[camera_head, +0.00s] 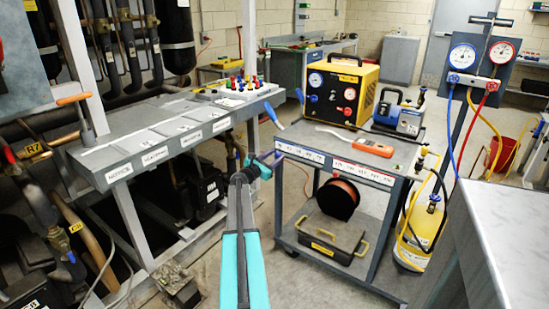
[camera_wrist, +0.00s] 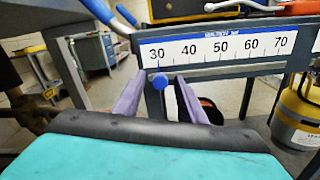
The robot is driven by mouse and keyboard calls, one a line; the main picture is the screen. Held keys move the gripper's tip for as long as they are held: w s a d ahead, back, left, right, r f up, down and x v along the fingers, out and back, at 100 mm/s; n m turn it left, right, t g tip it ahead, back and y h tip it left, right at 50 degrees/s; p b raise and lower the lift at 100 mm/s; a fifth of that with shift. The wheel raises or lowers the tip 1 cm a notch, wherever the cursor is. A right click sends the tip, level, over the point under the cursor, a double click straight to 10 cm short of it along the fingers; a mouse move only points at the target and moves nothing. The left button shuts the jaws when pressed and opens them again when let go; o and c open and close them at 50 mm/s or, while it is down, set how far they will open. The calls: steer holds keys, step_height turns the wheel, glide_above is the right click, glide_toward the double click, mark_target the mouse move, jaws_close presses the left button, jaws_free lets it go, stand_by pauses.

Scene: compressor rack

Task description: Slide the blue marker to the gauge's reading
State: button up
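The blue marker (camera_wrist: 160,81) is a small round knob on the cart's front edge, just under the 30 mark of a white scale (camera_wrist: 215,47) in the wrist view. My gripper (camera_wrist: 159,75) is open, its two purple fingers apart, one on each side of the marker in the picture; I cannot tell contact. In the head view my gripper (camera_head: 267,160) is at the left end of the cart's scale strip (camera_head: 340,164), and I cannot make out the marker there. A blue-rimmed gauge (camera_head: 462,56) and a red-rimmed gauge (camera_head: 502,52) hang at the right; their needles are too small to read.
The cart (camera_head: 340,145) carries a yellow machine (camera_head: 343,90) with two small dials, an orange tool (camera_head: 368,147) and a blue device (camera_head: 398,118). A workbench (camera_head: 170,130) stands at left. A yellow cylinder (camera_head: 420,235) stands at the cart's right end.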

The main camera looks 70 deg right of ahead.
mark_target(298, 159)
jaws_close()
steer(key=shift+s, duration=0.1)
steer(key=s, duration=0.3)
steer(key=s+a+b, duration=0.1)
steer(key=s, duration=0.2)
steer(key=s+a+b, duration=0.1)
steer(key=s, duration=0.2)
steer(key=shift+s+a, duration=0.25)
steer(key=shift+s, duration=0.05)
jaws_free()
steer(key=shift+a, duration=0.1)
